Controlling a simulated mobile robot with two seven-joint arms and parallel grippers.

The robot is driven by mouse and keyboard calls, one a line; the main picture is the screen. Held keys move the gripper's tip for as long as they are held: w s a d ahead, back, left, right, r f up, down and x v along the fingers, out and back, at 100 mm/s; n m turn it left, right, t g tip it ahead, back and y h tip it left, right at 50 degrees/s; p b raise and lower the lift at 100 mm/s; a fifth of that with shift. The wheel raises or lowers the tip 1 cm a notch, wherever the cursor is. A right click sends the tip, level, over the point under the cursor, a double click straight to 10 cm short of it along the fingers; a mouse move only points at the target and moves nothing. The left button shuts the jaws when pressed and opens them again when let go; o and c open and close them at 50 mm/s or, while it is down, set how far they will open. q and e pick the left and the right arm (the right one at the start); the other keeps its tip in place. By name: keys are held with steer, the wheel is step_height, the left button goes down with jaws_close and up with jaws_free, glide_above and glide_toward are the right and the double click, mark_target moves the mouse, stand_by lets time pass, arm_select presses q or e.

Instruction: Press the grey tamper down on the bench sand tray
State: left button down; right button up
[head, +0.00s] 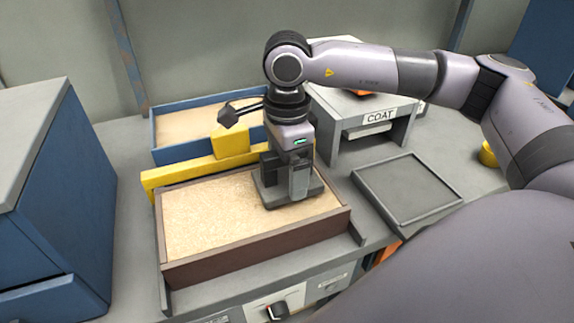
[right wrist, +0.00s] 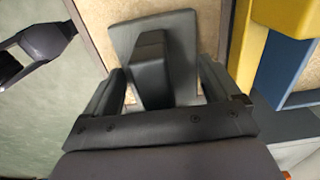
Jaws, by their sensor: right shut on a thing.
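The grey tamper (head: 272,193) has a flat square plate and a block handle. Its plate is at the sand in the right part of the brown-walled bench sand tray (head: 255,254); I cannot tell how hard it bears on the sand. My right gripper (head: 287,178) points down over it and is shut on the handle, partly hiding it. In the right wrist view the tamper (right wrist: 184,40) shows its plate and handle between the two fingers of my right gripper (right wrist: 160,90). My left gripper is not in view.
A yellow bar (head: 180,175) runs behind the tray, with a blue-walled sand box (head: 180,152) beyond it. A grey stand labelled COAT (head: 345,115) is at back right. An empty dark tray (head: 408,190) lies to the right. A blue cabinet (head: 60,190) stands left.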

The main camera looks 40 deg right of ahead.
steer(key=shift+f+b, duration=0.4)
stand_by(0.3)
steer(key=shift+f, duration=0.2)
stand_by(0.7)
steer(key=shift+s, duration=0.1)
stand_by(0.4)
steer(key=shift+r+p, duration=2.05)
steer(key=shift+r, duration=1.55)
